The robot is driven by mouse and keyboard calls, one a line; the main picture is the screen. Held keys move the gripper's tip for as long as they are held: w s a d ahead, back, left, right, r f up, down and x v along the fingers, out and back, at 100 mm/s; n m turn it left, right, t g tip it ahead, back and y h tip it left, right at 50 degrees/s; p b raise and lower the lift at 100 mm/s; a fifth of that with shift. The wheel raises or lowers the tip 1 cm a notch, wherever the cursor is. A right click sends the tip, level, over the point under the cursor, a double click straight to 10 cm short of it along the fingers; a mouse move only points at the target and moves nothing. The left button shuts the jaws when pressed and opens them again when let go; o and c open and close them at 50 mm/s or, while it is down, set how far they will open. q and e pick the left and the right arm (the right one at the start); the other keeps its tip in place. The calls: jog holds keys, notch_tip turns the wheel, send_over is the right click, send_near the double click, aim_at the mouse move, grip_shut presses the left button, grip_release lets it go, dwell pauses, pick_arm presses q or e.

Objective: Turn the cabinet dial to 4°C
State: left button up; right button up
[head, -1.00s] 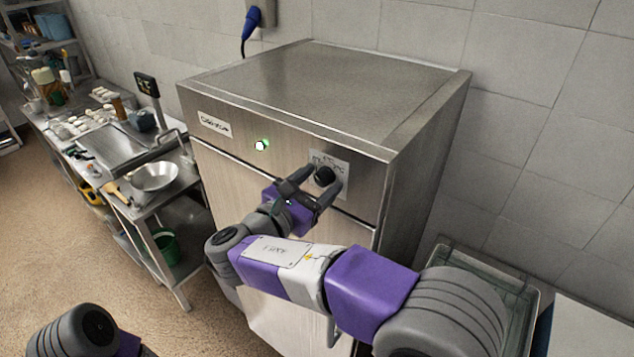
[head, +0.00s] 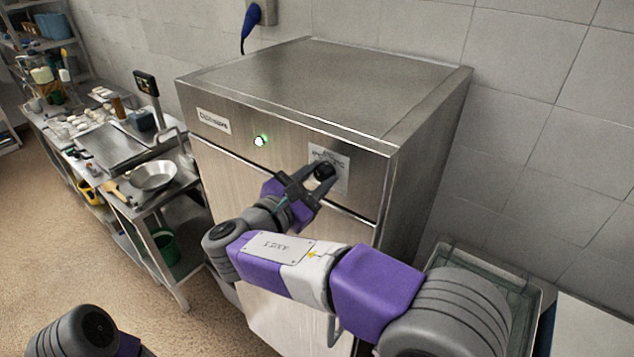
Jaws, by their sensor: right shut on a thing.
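The steel cabinet (head: 320,85) stands in the middle, with a control strip along the top of its front. The black dial (head: 324,170) sits on a pale label plate (head: 341,160) at the right of that strip. The plate's print is too small to read. My right gripper (head: 319,179) is shut on the dial, its fingers on either side of it and the wrist rolled. The dial's pointer cannot be made out.
A steel bench with a scale (head: 147,84), a metal pan (head: 153,176) and small items stands left of the cabinet. A glass-topped container (head: 475,262) is at the right. A tiled wall is behind. Floor at the left is clear.

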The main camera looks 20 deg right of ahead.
jog(key=m+b, duration=0.3)
jog(key=m, duration=0.1)
jog(key=shift+f, duration=0.2)
jog(key=shift+r+m+b, duration=0.15)
jog(key=shift+m+b, duration=0.8)
jog(key=shift+m, duration=0.35)
jog(key=o, duration=1)
jog(key=shift+o, duration=0.2)
jog(key=v, duration=0.7)
jog(key=shift+s+a+b, duration=0.15)
jog(key=shift+a+b, duration=0.15)
